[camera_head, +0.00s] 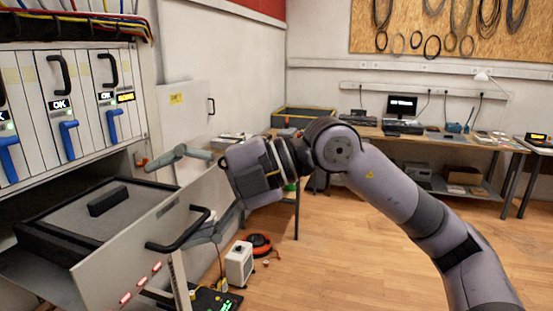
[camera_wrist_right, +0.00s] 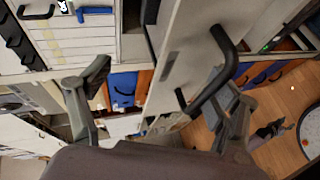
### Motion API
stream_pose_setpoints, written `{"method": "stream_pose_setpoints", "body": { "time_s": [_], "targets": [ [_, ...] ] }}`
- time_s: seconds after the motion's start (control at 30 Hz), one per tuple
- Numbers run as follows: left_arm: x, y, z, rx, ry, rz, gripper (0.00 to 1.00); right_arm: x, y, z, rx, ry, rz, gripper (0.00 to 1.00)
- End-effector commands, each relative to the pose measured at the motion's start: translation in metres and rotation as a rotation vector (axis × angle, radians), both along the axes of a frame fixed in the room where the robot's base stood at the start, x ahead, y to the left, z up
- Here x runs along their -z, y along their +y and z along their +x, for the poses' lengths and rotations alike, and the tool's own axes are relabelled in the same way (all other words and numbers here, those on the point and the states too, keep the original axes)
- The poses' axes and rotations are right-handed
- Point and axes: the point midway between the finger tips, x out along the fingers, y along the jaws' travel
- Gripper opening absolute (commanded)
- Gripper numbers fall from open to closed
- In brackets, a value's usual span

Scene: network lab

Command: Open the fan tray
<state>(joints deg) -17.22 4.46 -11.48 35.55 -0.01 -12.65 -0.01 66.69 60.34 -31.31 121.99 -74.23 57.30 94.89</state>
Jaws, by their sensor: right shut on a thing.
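The fan tray (camera_head: 126,266) is pulled out of the lower opening of the rack at the left. Its pale front panel carries a black bar handle (camera_head: 180,232) and small red marks. A dark box-like body sits behind the panel. The right wrist view shows the panel (camera_wrist_right: 182,62) between the fingers, with the handle (camera_wrist_right: 222,75) by the right-hand finger. The exact contact is partly hidden.
Above the tray, the rack (camera_head: 150,95) holds several upright modules with blue levers (camera_head: 69,139). A workbench (camera_head: 440,138) lines the back wall. The floor at the right is clear.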

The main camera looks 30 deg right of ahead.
Motion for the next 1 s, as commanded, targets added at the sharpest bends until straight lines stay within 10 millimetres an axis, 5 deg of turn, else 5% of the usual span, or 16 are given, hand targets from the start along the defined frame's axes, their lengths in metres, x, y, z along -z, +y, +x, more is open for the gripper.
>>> {"method": "stream_pose_setpoints", "body": {
  "time_s": [0.03, 0.67, 0.73, 0.77, 1.0],
  "targets": [
    [0.0, 0.0, 0.0, 0.0, 0.0, 0.0, 0.4, -0.018, -0.005, 0.0, 0.01, -0.031, 0.034, 0.6],
    [0.015, 0.002, 0.001, 0.0, -0.001, 0.002, 0.4, -0.026, -0.044, -0.021, 0.012, -0.033, 0.031, 0.46],
    [0.017, 0.002, 0.002, 0.001, -0.004, 0.002, 0.4, -0.026, -0.048, -0.024, 0.011, -0.033, 0.031, 0.21],
    [0.018, 0.002, 0.003, 0.001, -0.004, 0.002, 0.4, -0.026, -0.049, -0.025, 0.011, -0.031, 0.028, 0.17],
    [0.026, 0.002, -0.001, 0.001, 0.002, 0.002, 0.4, -0.025, -0.063, -0.033, 0.009, -0.026, 0.024, 0.17]
  ]
}}
